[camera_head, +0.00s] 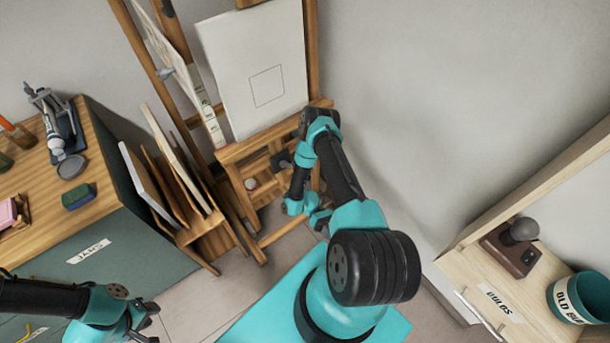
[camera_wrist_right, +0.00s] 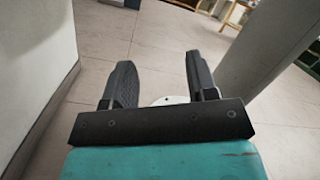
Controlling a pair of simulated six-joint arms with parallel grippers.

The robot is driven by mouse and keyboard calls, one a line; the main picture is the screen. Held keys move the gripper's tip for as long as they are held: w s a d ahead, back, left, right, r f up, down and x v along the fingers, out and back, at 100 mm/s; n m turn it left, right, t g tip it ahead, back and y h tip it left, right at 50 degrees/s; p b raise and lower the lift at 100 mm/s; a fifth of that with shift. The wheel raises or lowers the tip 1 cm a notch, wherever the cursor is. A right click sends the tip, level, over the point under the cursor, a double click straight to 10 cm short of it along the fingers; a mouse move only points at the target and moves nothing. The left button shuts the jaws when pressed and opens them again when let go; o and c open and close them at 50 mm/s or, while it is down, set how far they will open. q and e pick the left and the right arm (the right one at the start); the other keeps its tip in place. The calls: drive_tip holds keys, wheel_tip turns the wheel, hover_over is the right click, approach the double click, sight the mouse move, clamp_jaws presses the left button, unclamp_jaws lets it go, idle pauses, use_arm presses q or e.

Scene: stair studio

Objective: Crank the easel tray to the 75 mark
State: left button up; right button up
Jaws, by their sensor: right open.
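The wooden easel (camera_head: 311,45) stands at the back centre and holds a white canvas with a drawn square. Its wooden tray (camera_head: 240,150) runs under the canvas. A pale marked strip (camera_head: 212,122) stands left of the canvas; its marks are too small to read. A small pale knob (camera_head: 250,184) and a dark block (camera_head: 282,160) show below the tray; I cannot tell how the crank is turned. My right arm reaches to the easel's right side. My left gripper (camera_head: 152,322) is open and empty, low at left.
A green cabinet with a wooden top (camera_head: 100,185) stands left, holding a green sponge (camera_head: 78,196) and paint things. Boards lean in a wooden rack (camera_head: 205,235) beside the easel. A wooden bench (camera_head: 465,275) at right bears a teal bucket (camera_head: 578,298).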

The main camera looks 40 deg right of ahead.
drive_tip(key=s+a+r+m+t+y, duration=0.1)
drive_tip(key=a+r+m+t+y, duration=0.1)
drive_tip(key=a+m+t+y, duration=0.35)
drive_tip(key=s+a+r+m+t+y, duration=0.1)
drive_tip(key=a+r+m+t+y, duration=0.1)
drive_tip(key=m+y, duration=0.65)
drive_tip(key=w+a+m+t+y, duration=0.1)
drive_tip(key=w+m+t+y, duration=0.45)
drive_tip(key=m+t, duration=1.05)
drive_tip(key=w+d+f+m+t+h, duration=0.3)
drive_tip(key=d+t+h, duration=0.4)
drive_tip(key=h, duration=0.5)
drive_tip(key=w+d+f+m+t+h, duration=0.3)
drive_tip(key=d+f+m+t+h, duration=0.2)
drive_tip(key=d+h, duration=0.5)
drive_tip(key=m+t+h, duration=0.2)
drive_tip(key=m+h, duration=0.1)
drive_tip(key=shift+w+d+f+m, duration=0.25)
drive_tip(key=shift+w+d+m, duration=0.05)
drive_tip(key=shift+w+d, duration=0.05)
drive_tip(key=shift+w, duration=0.15)
drive_tip(key=w, duration=0.5)
drive_tip(key=w+d, duration=0.1)
drive_tip(key=w, duration=0.5)
drive_tip(key=w+d, duration=0.1)
drive_tip(key=w, duration=0.5)
drive_tip(key=shift+d, duration=0.25)
drive_tip(key=shift+c, duration=0.2)
